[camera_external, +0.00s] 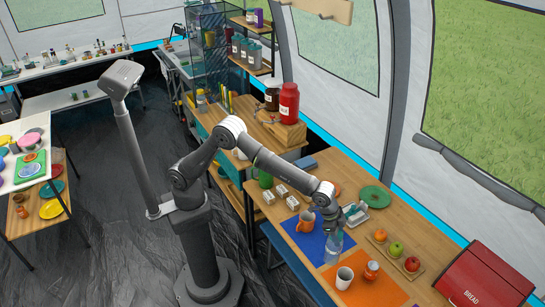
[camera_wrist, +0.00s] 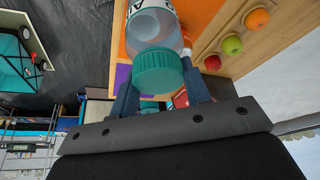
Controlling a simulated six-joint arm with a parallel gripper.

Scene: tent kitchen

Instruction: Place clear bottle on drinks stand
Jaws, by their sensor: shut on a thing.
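The clear bottle (camera_external: 333,249) with a teal cap is in my gripper (camera_external: 338,226), upright over the blue and orange mats in the external view. In the wrist view the clear bottle (camera_wrist: 152,27) shows its cap between the two fingers of my gripper (camera_wrist: 161,88), which is shut on it. I cannot tell whether its base touches the table. No thing is plainly marked as the drinks stand. A wooden shelf rack (camera_external: 262,70) with several labelled bottles stands at the back.
An orange mug (camera_external: 306,221), white cup (camera_external: 344,278) and small orange jar (camera_external: 371,270) stand close around the bottle. A fruit tray (camera_external: 418,272), green plate (camera_external: 375,196) and red bread box (camera_external: 487,277) are to the right. A red jar (camera_external: 289,104) stands behind my arm.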

